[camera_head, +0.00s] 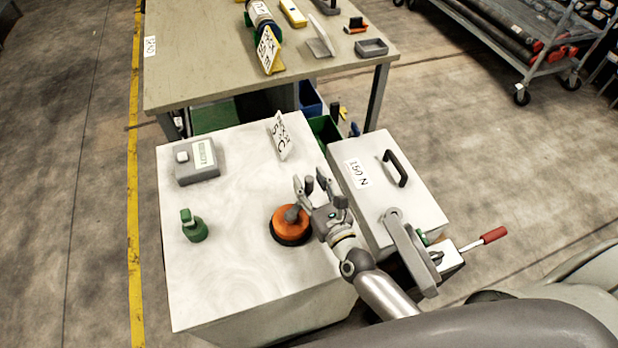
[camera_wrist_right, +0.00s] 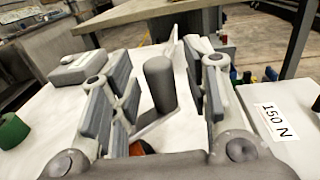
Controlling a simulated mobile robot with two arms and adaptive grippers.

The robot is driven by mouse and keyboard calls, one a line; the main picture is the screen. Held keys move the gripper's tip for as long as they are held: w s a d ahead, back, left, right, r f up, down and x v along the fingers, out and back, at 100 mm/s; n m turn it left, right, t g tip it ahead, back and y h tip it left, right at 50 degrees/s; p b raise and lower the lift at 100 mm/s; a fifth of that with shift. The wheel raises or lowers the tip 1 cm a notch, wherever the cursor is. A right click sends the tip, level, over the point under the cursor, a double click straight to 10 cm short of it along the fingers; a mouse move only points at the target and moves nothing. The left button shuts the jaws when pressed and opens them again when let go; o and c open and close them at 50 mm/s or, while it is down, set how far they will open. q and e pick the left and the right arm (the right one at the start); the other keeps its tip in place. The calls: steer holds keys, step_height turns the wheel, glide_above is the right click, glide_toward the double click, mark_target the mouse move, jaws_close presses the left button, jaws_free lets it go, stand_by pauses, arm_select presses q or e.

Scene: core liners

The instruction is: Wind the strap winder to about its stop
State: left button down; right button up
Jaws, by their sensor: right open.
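The strap winder looks like the round orange drum (camera_head: 291,225) with a dark base and a grey hub, on the white bench top. In the right wrist view, a dark grey upright knob (camera_wrist_right: 160,84) stands on a pale crank arm (camera_wrist_right: 155,125), with a bit of orange below it. My right gripper (camera_head: 318,186) is open beside and above the drum's right side. In the right wrist view, its fingers (camera_wrist_right: 158,95) stand on either side of the knob, with gaps showing. The gripper hides part of the crank in the head view. My left gripper is not in view.
On the white bench (camera_head: 215,275) are a green object (camera_head: 194,227), a grey box (camera_head: 197,161) and an upright label card (camera_head: 280,136). A pale case (camera_head: 410,200) with a black handle stands right. A red-handled lever (camera_head: 490,236) sticks out beyond. The bench's front left is clear.

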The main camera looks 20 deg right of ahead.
steer(key=shift+w, duration=0.5)
jaws_close()
